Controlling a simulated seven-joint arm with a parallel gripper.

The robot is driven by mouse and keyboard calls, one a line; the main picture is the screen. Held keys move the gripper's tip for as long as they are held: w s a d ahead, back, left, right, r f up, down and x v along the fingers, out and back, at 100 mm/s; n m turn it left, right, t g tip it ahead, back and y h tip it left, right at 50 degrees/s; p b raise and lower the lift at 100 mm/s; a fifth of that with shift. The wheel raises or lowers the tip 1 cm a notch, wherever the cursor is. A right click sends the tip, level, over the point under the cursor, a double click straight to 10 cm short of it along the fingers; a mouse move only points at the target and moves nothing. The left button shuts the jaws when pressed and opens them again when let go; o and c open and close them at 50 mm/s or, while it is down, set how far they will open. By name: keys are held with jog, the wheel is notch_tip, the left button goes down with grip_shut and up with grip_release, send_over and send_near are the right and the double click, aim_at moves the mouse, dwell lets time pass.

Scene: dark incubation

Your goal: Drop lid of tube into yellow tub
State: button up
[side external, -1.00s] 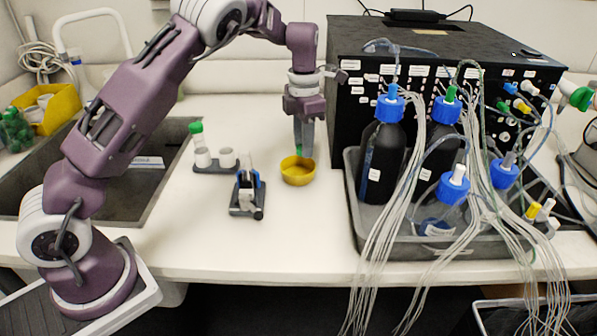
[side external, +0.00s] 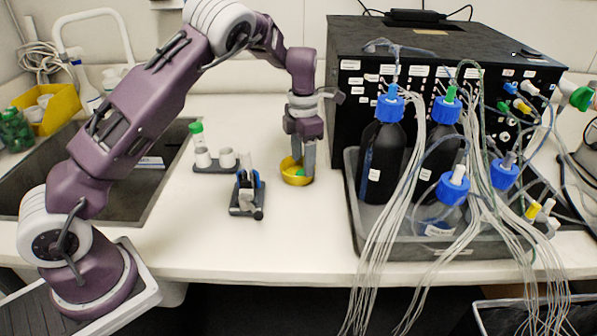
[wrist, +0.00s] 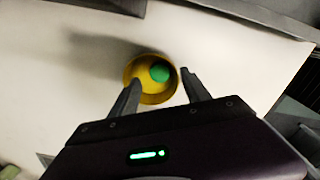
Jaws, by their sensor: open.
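The yellow tub (side external: 290,178) stands on the white bench; it also shows in the wrist view (wrist: 153,97). The green lid (side external: 300,173) is inside the tub; in the wrist view the lid (wrist: 160,71) lies toward the tub's far right wall. My gripper (side external: 308,174) is low at the tub, its fingers partly covering it in the side view. In the wrist view my gripper (wrist: 163,82) has its fingers spread apart with nothing held between them.
A small rack (side external: 214,167) holds a green-capped tube (side external: 196,132) left of the tub. A black and blue device (side external: 248,192) stands front left. A grey tray (side external: 362,220) of bottles and trailing tubing is close on the right, before a black box (side external: 350,60).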

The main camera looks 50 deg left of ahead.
jog(key=shift+r, duration=0.1)
notch_tip(320, 180, up, 7)
dwell(0.3)
jog(key=s+d+r+m+t+h, duration=0.1)
jog(key=s+d+r+m, duration=0.1)
jog(key=s+r+m, duration=0.55)
jog(key=s+d+r+m+t+h, duration=0.1)
jog(key=s+d+r+m+t, duration=0.15)
jog(key=s+r+m, duration=0.45)
jog(key=s+d+f+m+t+y, duration=0.1)
jog(key=s+m, duration=0.7)
jog(key=s, duration=0.1)
jog(key=s+d+f+m+t+y, duration=0.1)
jog(key=s+d+m, duration=0.1)
jog(key=s+m, duration=0.7)
jog(key=shift+s+d+f, duration=0.25)
jog(key=shift+s+f, duration=0.1)
jog(key=shift+s, duration=0.4)
jog(key=shift+m, duration=0.25)
